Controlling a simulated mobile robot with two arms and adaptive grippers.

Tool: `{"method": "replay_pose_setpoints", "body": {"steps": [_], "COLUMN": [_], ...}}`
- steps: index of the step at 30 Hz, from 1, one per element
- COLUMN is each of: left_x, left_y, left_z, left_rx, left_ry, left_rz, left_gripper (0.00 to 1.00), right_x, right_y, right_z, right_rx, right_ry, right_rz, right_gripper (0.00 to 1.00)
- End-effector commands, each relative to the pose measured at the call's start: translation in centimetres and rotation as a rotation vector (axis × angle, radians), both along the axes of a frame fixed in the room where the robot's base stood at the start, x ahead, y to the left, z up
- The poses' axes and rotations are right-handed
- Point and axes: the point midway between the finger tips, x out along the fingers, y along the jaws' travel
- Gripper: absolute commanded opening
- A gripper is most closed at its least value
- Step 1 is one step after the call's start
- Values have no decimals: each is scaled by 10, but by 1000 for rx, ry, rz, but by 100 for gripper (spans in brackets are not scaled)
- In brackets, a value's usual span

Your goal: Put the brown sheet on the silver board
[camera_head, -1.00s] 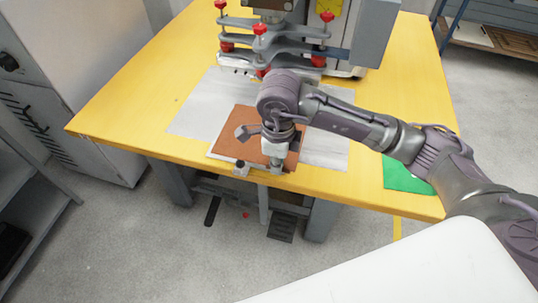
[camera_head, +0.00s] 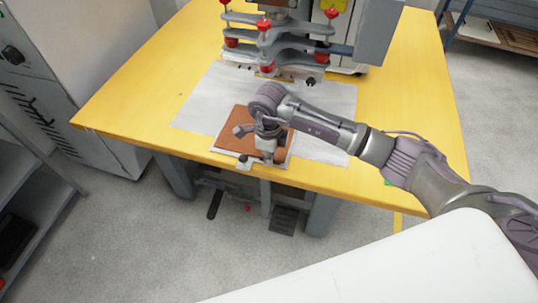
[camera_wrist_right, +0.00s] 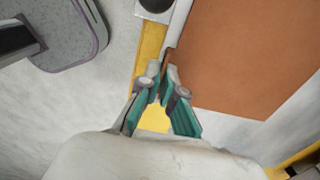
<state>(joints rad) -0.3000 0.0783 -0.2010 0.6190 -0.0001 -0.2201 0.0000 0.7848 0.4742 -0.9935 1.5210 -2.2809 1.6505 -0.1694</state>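The brown sheet (camera_head: 257,121) lies near the table's front edge, on top of the silver board (camera_head: 226,151), whose pale rim shows along the sheet's left and front sides. My right gripper (camera_head: 266,157) is low over the front part of both and hides some of the sheet. In the right wrist view the right gripper's fingertips (camera_wrist_right: 161,74) are close together with a narrow gap. The brown sheet (camera_wrist_right: 245,55) lies just to their right, its edge close to the tips. I see nothing clearly held. My left gripper is not in view.
A large light-grey panel (camera_head: 200,106) lies under the board on the yellow table (camera_head: 140,98). The press with red knobs (camera_head: 265,45) stands behind it. Free table lies left and right.

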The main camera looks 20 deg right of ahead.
Motion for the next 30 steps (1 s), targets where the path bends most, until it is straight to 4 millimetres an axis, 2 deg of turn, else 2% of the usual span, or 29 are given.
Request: {"method": "replay_pose_setpoints", "body": {"steps": [4,9,10,18,22,26,30], "left_x": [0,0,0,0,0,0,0], "left_y": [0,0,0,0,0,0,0], "left_z": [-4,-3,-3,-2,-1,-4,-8], "left_rx": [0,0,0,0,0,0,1], "left_ry": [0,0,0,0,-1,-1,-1], "left_rz": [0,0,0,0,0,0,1], "left_gripper": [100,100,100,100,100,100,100], "right_x": [0,0,0,0,1,1,1], "right_y": [0,0,0,0,0,0,1], "right_z": [-3,-2,-2,-1,6,28,59], "right_rx": [-1,0,0,0,1,0,1], "right_ry": [-1,0,0,0,-3,-6,-6], "right_rz": [0,0,-1,-1,0,1,1], "right_gripper": [0,30,31,31,31,31,31]}}
